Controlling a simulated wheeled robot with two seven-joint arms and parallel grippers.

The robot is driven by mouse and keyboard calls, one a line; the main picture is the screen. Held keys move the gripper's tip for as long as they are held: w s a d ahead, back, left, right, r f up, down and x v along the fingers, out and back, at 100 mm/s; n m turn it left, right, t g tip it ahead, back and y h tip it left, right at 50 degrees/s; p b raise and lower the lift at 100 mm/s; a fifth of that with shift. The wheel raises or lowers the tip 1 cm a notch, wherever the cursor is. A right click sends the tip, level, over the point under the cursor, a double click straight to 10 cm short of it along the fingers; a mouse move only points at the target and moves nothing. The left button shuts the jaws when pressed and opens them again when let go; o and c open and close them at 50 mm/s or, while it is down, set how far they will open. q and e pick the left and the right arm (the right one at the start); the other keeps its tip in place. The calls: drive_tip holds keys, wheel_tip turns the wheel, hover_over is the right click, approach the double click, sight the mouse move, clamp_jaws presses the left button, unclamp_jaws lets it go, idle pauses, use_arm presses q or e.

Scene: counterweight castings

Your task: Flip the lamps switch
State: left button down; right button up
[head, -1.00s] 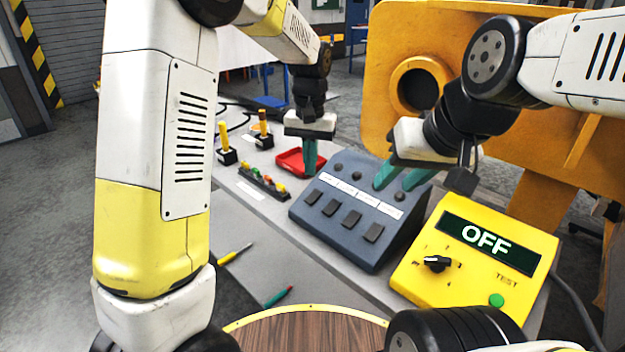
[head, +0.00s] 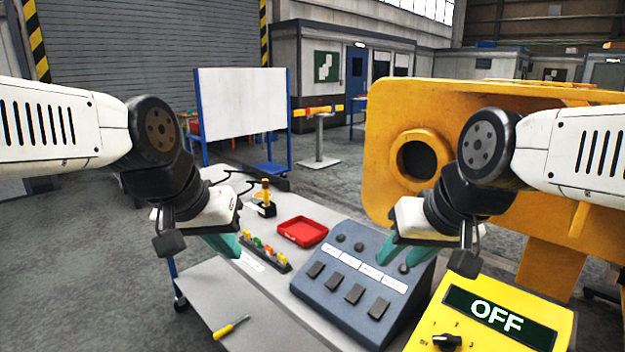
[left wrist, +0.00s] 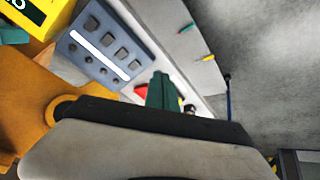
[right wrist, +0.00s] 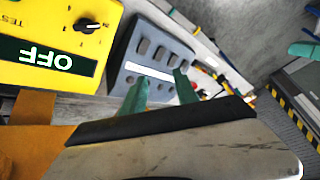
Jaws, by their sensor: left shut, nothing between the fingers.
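The blue-grey switch box (head: 335,312) stands on the bench, with several dark rocker switches (head: 335,282) in a row below a white label strip (head: 362,270). The label words are too small to read, so I cannot tell which switch is the lamps one. The box also shows in the left wrist view (left wrist: 82,62) and right wrist view (right wrist: 122,82). My left gripper (head: 228,246) is shut and empty, left of the box and apart from it. My right gripper (head: 398,252) is open and empty, its two fingers apart over the box's upper right part.
A yellow box (head: 412,330) with a dial and an OFF display stands right of the switch box. A red tray (head: 302,232), a strip of coloured buttons (head: 264,254) and a yellow-topped joystick (head: 265,200) lie behind and left. A large orange casting (head: 400,110) stands behind.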

idle(0.3)
drive_tip(key=shift+w, duration=0.15)
drive_tip(key=c, duration=0.6)
drive_tip(key=shift+w+a, duration=0.2)
drive_tip(key=shift+w, duration=0.05)
clamp_jaws()
drive_tip(key=w+a+f+n+g+h, duration=0.1)
drive_tip(key=w+a+n, duration=0.3)
drive_tip(key=w+a, duration=0.4)
drive_tip(key=w+a+f+n+g+h, duration=0.2)
drive_tip(key=w+a+f+n+h, duration=0.2)
drive_tip(key=w+a, duration=0.4)
drive_tip(key=a, duration=0.3)
drive_tip(key=shift+w, duration=0.2)
